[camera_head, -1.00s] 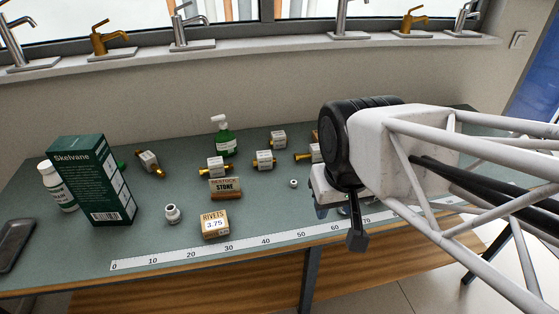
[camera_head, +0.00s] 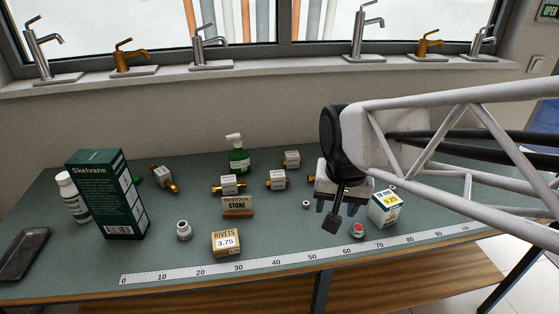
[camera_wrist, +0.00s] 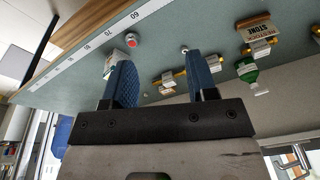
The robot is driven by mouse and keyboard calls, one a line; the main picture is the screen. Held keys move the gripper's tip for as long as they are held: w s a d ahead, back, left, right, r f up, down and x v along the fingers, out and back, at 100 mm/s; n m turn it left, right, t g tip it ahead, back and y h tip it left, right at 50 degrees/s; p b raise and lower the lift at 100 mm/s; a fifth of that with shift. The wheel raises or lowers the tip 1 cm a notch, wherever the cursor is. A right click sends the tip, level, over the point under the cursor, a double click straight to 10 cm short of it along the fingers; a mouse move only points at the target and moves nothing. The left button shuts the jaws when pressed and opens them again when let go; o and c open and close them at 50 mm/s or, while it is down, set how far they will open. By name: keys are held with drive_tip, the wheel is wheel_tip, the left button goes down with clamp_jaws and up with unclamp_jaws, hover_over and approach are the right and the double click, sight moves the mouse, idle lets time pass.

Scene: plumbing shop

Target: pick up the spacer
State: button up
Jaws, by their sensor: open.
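The spacer looks to be the small pale ring (camera_head: 306,204) on the green bench top, just left of my gripper in the head view. A small light piece that seems to be the same ring (camera_wrist: 184,49) shows in the wrist view near the tip of the right-hand finger.
A ruler strip (camera_head: 250,268) runs along the front.

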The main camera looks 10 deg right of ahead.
drive_tip(key=w+f+m+g, duration=0.1)
drive_tip(key=w+f+m, duration=0.25)
drive_tip(key=w, duration=0.35)
drive_tip(key=w+f+m, duration=0.2)
drive_tip(key=w+m, duration=0.2)
drive_tip(key=w, duration=0.3)
drive_tip(key=m+g, duration=0.1)
drive_tip(key=m, duration=0.6)
hover_over(306, 203)
wheel_tip(306, 203, down, 11)
drive_tip(key=shift+r, duration=0.1)
drive_tip(key=shift+w+f, duration=0.15)
drive_tip(key=shift+f, duration=0.15)
drive_tip(key=shift+f, duration=1.25)
drive_tip(key=shift+f, duration=0.1)
drive_tip(key=shift+f, duration=2.5)
drive_tip(key=shift+c, duration=0.2)
